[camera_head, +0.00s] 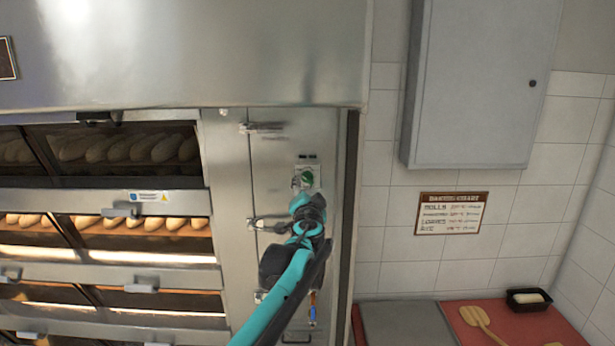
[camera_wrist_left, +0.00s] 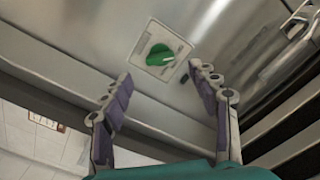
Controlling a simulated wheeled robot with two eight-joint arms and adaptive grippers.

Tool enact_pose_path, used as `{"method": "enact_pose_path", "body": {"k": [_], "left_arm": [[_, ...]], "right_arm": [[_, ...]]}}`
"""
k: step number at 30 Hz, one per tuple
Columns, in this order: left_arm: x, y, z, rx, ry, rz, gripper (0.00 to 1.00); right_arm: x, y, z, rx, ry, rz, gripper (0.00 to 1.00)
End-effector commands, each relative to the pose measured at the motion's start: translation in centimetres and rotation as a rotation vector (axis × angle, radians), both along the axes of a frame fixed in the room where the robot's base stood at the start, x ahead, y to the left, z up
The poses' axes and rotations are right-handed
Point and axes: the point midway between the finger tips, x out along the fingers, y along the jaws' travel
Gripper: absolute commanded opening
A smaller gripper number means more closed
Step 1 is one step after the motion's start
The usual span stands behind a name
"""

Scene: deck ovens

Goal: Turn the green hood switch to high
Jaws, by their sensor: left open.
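The green hood switch (camera_head: 307,178) is a round knob on a small pale plate, on the narrow steel panel at the oven's right side. In the left wrist view the green knob (camera_wrist_left: 159,55) sits on its plate with a light mark on its lower right; the plate's lettering is too small to read. My left gripper (camera_head: 308,203) is just below the switch in the head view. In the wrist view its two fingers (camera_wrist_left: 164,84) are spread apart and empty, with the knob beyond the gap between them, apart from both. My right gripper does not show.
Steel latches (camera_head: 262,128) stick out from the panel near the switch. The deck ovens (camera_head: 150,257) with loaves are at the left. A grey wall cabinet (camera_head: 470,85) and a baking chart (camera_head: 451,213) hang at the right. A red board (camera_head: 520,325) lies below.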

Motion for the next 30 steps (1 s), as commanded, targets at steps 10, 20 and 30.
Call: {"method": "enact_pose_path", "body": {"k": [10,20,30], "left_arm": [[4.9,0.1,0.1,0.0,0.001,0.002,0.6],[5.6,0.1,0.0,0.0,0.001,0.001,0.6],[5.5,0.1,0.0,-0.001,0.001,0.001,0.1]], "right_arm": [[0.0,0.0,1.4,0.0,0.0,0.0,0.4],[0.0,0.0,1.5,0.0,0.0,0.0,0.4],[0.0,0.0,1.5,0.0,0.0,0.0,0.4]]}}
